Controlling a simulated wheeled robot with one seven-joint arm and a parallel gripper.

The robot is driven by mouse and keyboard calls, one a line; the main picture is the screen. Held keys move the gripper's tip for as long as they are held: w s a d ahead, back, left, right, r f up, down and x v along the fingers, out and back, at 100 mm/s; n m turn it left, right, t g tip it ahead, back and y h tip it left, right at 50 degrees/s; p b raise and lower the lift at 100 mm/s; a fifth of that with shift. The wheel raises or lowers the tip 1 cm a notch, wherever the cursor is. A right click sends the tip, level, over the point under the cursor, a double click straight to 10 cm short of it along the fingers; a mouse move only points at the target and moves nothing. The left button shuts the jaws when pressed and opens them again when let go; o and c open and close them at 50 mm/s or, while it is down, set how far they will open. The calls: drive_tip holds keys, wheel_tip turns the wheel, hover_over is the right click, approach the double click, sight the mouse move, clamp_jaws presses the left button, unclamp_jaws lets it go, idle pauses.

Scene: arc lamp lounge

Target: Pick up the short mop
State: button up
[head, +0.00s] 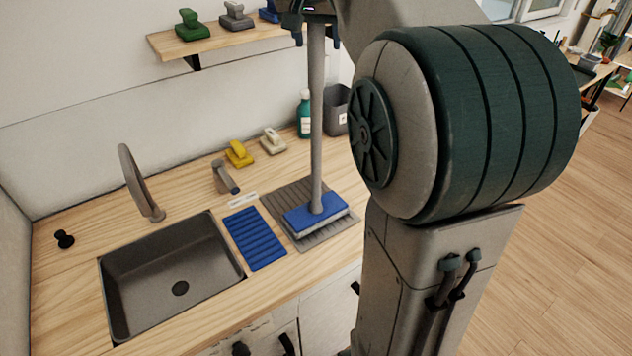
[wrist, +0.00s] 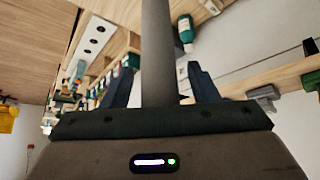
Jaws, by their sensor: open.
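The short mop (head: 316,110) stands upright on a grey ribbed mat (head: 283,212) on the counter. It has a grey handle and a blue head with a pale lower edge. My gripper (head: 317,38) is at the upper part of the handle, and the handle's top is hidden behind it. In the wrist view my gripper (wrist: 160,85) is open, with one dark finger on each side of the mop handle (wrist: 158,50). Gaps show between the handle and both fingers.
A sink (head: 170,275) and tap (head: 140,185) are at the left. A blue ribbed mat (head: 254,238), yellow brush (head: 239,153), pale brush (head: 272,141), green bottle (head: 304,115) and grey bin (head: 336,110) surround the mop. A shelf (head: 225,38) with brushes is above.

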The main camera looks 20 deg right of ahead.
drive_tip(key=shift+c, duration=0.2)
clamp_jaws()
drive_tip(key=shift+r, duration=0.1)
